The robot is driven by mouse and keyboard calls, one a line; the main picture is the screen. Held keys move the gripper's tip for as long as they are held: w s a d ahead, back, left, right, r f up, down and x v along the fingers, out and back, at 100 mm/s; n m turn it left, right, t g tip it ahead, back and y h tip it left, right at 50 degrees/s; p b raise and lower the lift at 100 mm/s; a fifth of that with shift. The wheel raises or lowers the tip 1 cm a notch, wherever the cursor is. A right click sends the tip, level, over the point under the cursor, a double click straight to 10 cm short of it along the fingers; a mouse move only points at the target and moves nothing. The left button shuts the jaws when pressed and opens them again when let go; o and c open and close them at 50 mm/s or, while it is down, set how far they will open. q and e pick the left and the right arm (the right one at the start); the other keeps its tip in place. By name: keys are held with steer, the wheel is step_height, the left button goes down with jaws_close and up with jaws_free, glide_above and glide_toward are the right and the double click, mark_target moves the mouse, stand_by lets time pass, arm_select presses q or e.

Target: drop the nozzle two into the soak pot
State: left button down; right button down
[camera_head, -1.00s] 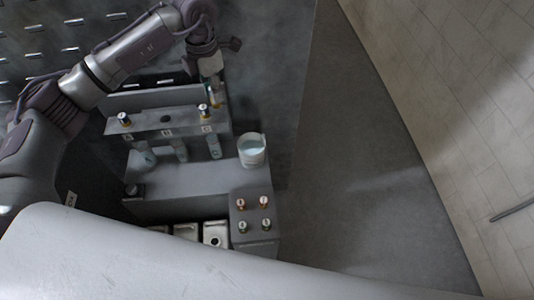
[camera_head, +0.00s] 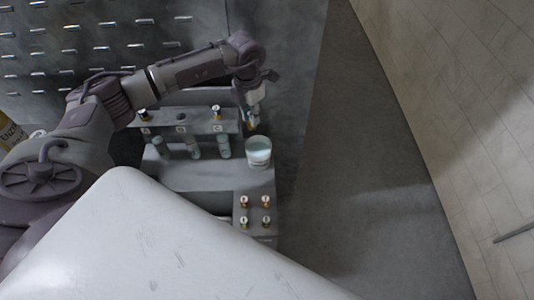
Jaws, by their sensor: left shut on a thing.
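My left gripper (camera_head: 255,97) is shut on a slim nozzle (camera_head: 251,119) with a dark and orange part, which hangs roughly upright below the fingers. I take it as nozzle two, since the middle rack slot is empty; its mark cannot be read. The soak pot (camera_head: 259,152) is a pale, round open vessel with light teal liquid. It stands on the grey bench at the right, just below the held nozzle in the picture. The nozzle appears just behind the pot, not in it. My right gripper is not in view.
A grey rack (camera_head: 198,122) holds capped nozzles at its left (camera_head: 143,114) and right (camera_head: 216,112) slots. Teal tubes (camera_head: 224,147) stand below it. A grey block (camera_head: 254,204) with several small capped pieces sits in front of the pot. Open floor lies right.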

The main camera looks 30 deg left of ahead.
mark_target(252, 129)
arm_select(q)
steer(key=shift+f, duration=0.45)
steer(key=shift+w+f+b, duration=0.1)
steer(key=shift+f+b, duration=1.7)
steer(key=shift+f, duration=0.9)
steer(key=shift+a, duration=0.1)
steer(key=c, duration=0.9)
jaws_free()
